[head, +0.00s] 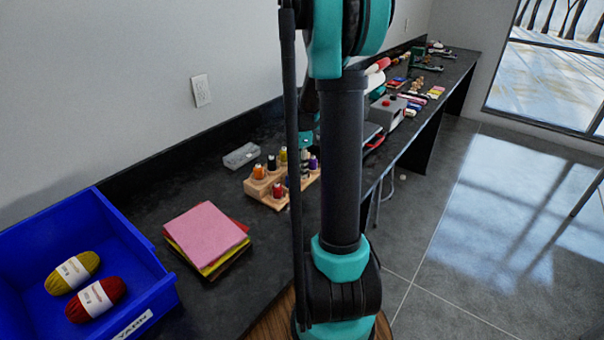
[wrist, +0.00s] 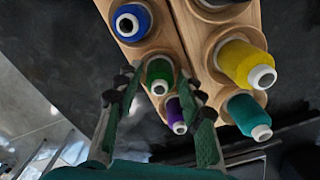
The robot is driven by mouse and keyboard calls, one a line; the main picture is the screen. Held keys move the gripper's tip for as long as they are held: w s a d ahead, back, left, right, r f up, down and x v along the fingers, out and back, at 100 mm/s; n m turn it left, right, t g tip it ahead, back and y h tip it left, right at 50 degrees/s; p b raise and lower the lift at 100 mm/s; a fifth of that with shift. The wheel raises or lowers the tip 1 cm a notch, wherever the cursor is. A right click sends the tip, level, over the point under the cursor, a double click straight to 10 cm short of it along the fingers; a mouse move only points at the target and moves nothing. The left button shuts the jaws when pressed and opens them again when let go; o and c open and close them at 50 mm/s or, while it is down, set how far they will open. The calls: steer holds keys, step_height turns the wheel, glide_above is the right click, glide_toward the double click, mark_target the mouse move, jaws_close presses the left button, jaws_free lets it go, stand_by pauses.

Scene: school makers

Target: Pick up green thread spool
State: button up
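The green thread spool (wrist: 158,75) stands in a wooden rack (wrist: 180,44) in the wrist view, between a blue spool (wrist: 131,23) and a purple spool (wrist: 175,115). My gripper (wrist: 160,80) is open, with one finger on each side of the green spool. I cannot tell whether the fingers touch it. In the head view the wooden rack (head: 264,189) stands on the dark counter, partly behind my arm. I cannot make out the green spool there.
A yellow spool (wrist: 246,65) and a teal spool (wrist: 248,116) stand close to the right finger. On the counter are a blue bin (head: 150,279) with yarn, stacked coloured sheets (head: 205,232) and a grey box (head: 241,155). Clear counter lies between the sheets and the wall.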

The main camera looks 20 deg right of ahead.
steer(key=shift+c, duration=0.3)
steer(key=c, duration=0.7)
steer(key=shift+r, duration=0.1)
